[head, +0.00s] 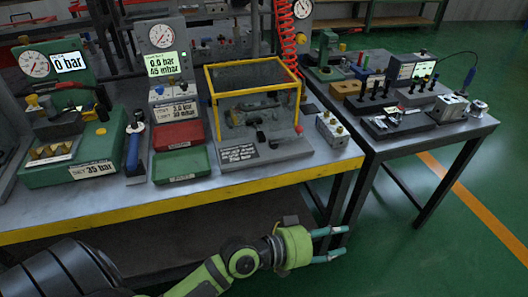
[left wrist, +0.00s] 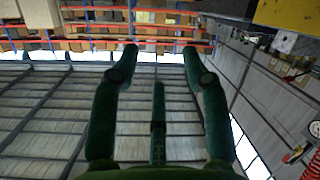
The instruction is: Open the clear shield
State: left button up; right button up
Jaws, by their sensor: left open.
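The clear shield (head: 255,74) is a see-through box with a yellow frame. In the head view it stands near the middle of the front bench, down around a grey fixture (head: 238,152) with a dark knob and metal parts. My left gripper (head: 344,241) is low in front of the bench, below its yellow front edge. It points right, well apart from the shield. The shield cannot be made out in that view. My right gripper is not in view.
A green box (head: 180,165), a red box (head: 178,135) and a blue-handled tool (head: 135,150) lie left of the shield. A small grey block (head: 332,130) stands at its right. A red coiled hose (head: 283,40) hangs behind. A second table (head: 450,132) stands right.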

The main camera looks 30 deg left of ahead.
aim_at(264, 107)
pick_arm(q)
jog(key=w+a+r+n+t, duration=0.35)
jog(key=w+r+t, duration=0.2)
jog(key=r, duration=0.25)
jog(key=w+a+n+y, duration=0.3)
jog(key=a+n+y, duration=0.3)
jog(key=a, duration=0.2)
jog(key=w+a+r+n+y, duration=0.1)
jog(key=w+a+n+y, duration=0.3)
jog(key=a, duration=0.5)
jog(key=w+a+r+n+y, duration=0.1)
jog(key=w+a+n+y, duration=0.2)
jog(key=a+n+y, duration=0.5)
jog(key=shift+w+a+r+n+t, duration=0.15)
jog(key=shift+a+n+t, duration=0.1)
jog(key=shift+n, duration=0.4)
jog(key=shift+w+a+r+n+t, duration=0.1)
jog(key=shift+w+a+n, duration=0.1)
jog(key=shift+n, duration=0.4)
jog(key=shift+x, duration=3.1)
grip_shut()
